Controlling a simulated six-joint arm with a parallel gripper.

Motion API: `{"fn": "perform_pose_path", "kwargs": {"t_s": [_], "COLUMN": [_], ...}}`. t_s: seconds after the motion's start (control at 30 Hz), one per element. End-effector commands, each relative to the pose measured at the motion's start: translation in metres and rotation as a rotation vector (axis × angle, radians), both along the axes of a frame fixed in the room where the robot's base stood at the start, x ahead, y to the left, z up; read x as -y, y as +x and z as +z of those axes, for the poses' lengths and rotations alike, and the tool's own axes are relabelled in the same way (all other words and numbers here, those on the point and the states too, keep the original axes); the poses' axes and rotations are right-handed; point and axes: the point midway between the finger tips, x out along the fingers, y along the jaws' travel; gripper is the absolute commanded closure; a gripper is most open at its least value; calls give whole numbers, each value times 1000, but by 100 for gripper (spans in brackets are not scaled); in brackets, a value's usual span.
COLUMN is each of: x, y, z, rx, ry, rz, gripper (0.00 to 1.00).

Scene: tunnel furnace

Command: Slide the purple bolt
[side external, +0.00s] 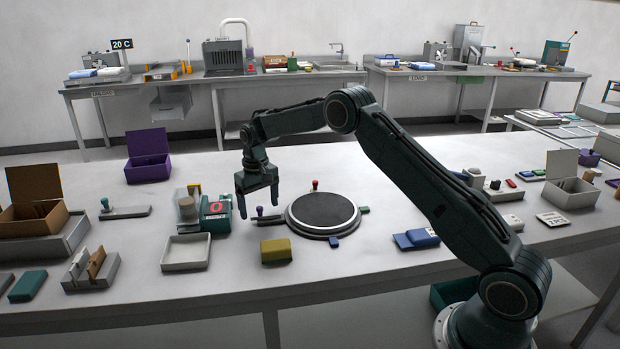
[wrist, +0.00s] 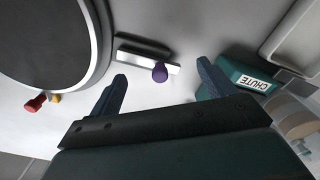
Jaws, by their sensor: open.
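The purple bolt knob (side external: 260,211) stands on a short flat bar (side external: 268,219) just left of the round turntable. In the wrist view the purple knob (wrist: 160,73) sits on the pale, shiny bar (wrist: 140,54). My gripper (side external: 258,208) is open, fingers pointing down, over the bolt. In the wrist view the knob appears between the fingertips of my gripper (wrist: 161,70), with a gap on both sides. I see no contact. How far the fingertips are above the bar is hard to tell.
A dark turntable (side external: 325,208) with a grey rim and small coloured tabs lies to the right. A green CHUTE box (wrist: 250,80) is close on the other side. A yellow block (side external: 276,251) and an open grey tray (side external: 186,252) lie nearer the front edge.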

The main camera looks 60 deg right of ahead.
Motion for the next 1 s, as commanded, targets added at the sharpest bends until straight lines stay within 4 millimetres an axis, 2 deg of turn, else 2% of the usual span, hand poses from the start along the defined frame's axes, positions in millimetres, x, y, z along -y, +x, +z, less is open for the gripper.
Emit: {"fn": "perform_pose_path", "kwargs": {"t_s": [0.37,1.0], "x": [0,0], "y": [0,0], "z": [5,57], "rx": [0,0], "ry": [0,0], "rz": [0,0], "gripper": [18,18]}}
